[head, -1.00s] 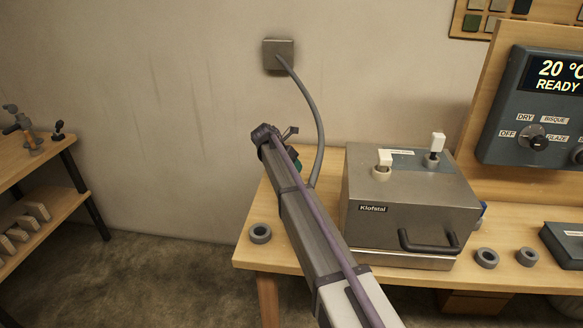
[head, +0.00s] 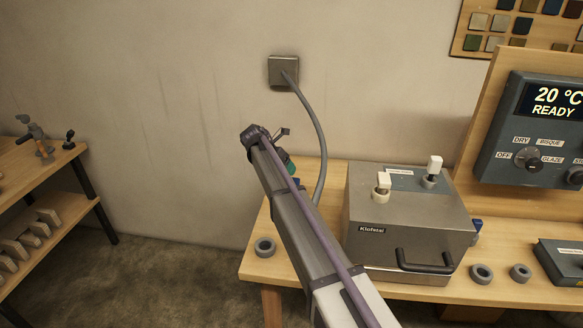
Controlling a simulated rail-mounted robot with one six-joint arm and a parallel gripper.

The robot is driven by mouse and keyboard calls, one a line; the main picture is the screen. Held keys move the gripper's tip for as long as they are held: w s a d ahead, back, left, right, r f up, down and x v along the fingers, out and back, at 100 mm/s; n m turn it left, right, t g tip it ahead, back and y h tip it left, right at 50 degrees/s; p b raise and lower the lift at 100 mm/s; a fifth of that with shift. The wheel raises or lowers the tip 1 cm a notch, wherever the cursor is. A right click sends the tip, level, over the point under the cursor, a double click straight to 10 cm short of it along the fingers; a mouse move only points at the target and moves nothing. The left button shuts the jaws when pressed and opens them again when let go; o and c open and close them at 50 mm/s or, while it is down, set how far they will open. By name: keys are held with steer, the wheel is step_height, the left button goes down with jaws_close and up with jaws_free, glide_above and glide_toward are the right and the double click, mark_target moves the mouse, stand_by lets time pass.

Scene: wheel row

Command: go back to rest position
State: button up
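My arm reaches up from the bottom of the head view, over the left part of the wooden bench (head: 520,292). Its far end is near the wall, left of the grey metal box. My gripper (head: 287,132) shows only as a small dark part sticking out behind the end of the arm. Its fingers are mostly hidden, so I cannot tell whether it is open or shut or holds anything.
The metal Klofstal box (head: 372,236) with a front handle stands right of my arm. Grey rings (head: 264,247) lie on the bench. A control panel (head: 545,130) reads 20 °C READY. A wall socket (head: 283,71) feeds a grey hose (head: 318,140). A shelf (head: 40,180) stands at left.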

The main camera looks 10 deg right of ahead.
steer(key=s+d+m+y, duration=0.2)
steer(key=s+d+m, duration=0.1)
steer(key=s+m, duration=0.6)
steer(key=s+d+f+m+g+y, duration=0.1)
steer(key=s+m, duration=0.8)
steer(key=s, duration=0.9)
steer(key=s+d+m+y, duration=0.3)
steer(key=s+d+m, duration=0.2)
steer(key=s+m, duration=0.5)
steer(key=s, duration=0.4)
steer(key=shift+f+g+y, duration=0.2)
steer(key=shift+g+y, duration=0.1)
steer(key=shift+g, duration=0.1)
